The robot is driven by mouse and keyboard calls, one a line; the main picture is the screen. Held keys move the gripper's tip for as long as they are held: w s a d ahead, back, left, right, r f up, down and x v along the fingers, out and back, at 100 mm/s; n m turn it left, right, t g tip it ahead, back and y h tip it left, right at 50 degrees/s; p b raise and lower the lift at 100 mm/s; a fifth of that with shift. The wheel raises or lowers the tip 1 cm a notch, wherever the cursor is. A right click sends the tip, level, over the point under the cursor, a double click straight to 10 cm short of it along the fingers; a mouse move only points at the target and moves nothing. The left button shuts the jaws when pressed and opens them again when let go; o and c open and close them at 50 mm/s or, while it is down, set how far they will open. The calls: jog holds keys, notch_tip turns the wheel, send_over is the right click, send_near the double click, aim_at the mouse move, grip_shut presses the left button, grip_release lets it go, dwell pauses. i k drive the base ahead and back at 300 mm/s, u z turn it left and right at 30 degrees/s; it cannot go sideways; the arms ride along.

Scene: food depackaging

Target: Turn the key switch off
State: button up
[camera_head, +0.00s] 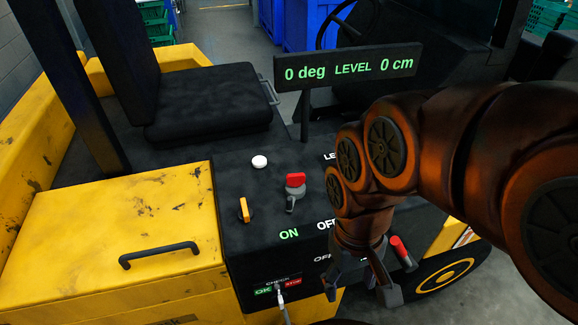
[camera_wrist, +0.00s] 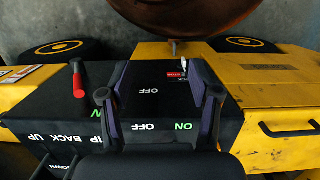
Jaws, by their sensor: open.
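The black control panel (camera_head: 240,245) has a yellow knob (camera_head: 244,210) and a red-topped switch with a small grey lever (camera_head: 295,184). I cannot tell for sure which is the key switch. A green ON label (camera_head: 289,235) is lit, beside a white OFF label (camera_head: 325,225). A silver lever (camera_head: 281,298) stands at the panel's front by the CHECK label. My gripper (camera_head: 359,284) is open and empty, pointing down over the panel's right front. In the wrist view, the open fingers (camera_wrist: 158,95) stand either side of an OFF label; the yellow knob is not seen there.
A red-handled lever (camera_head: 401,249) stands just right of my gripper. A sign (camera_head: 345,68) reads 0 deg, LEVEL, 0 cm. A white button (camera_head: 259,161) is behind the knobs. The seat (camera_head: 205,105) and yellow cover with handle (camera_head: 110,230) lie left.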

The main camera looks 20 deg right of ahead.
aim_at(293, 194)
jog(key=u, duration=0.05)
jog(key=k, duration=0.5)
jog(key=u, duration=1.2)
jog(key=i, duration=0.25)
jog(key=u, duration=0.45)
